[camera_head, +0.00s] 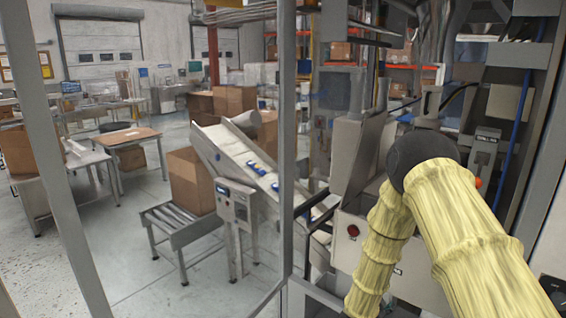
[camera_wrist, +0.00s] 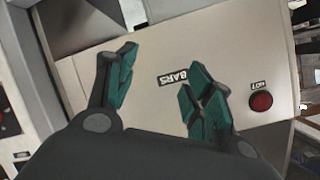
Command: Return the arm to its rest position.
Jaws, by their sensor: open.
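My gripper (camera_wrist: 160,88) shows in the wrist view with its two green-padded fingers spread apart and nothing between them. Behind the fingers is a pale machine panel (camera_wrist: 140,60) with a label reading "BARS" and a red button (camera_wrist: 261,101) to the right of the fingers. In the head view my arm, in a yellow ribbed cover, rises from the lower right, bends at a dark joint and comes back down. My gripper is out of sight in the head view. The same kind of panel, with a red button (camera_head: 353,231), stands left of my arm there.
A grey upright post (camera_head: 287,150) stands left of the machine, and another frame bar (camera_head: 60,150) is farther left. Beyond are an inclined conveyor (camera_head: 235,150), a control box (camera_head: 236,204), a roller table (camera_head: 180,222) and cardboard boxes (camera_head: 190,180). Metal machinery crowds my arm closely.

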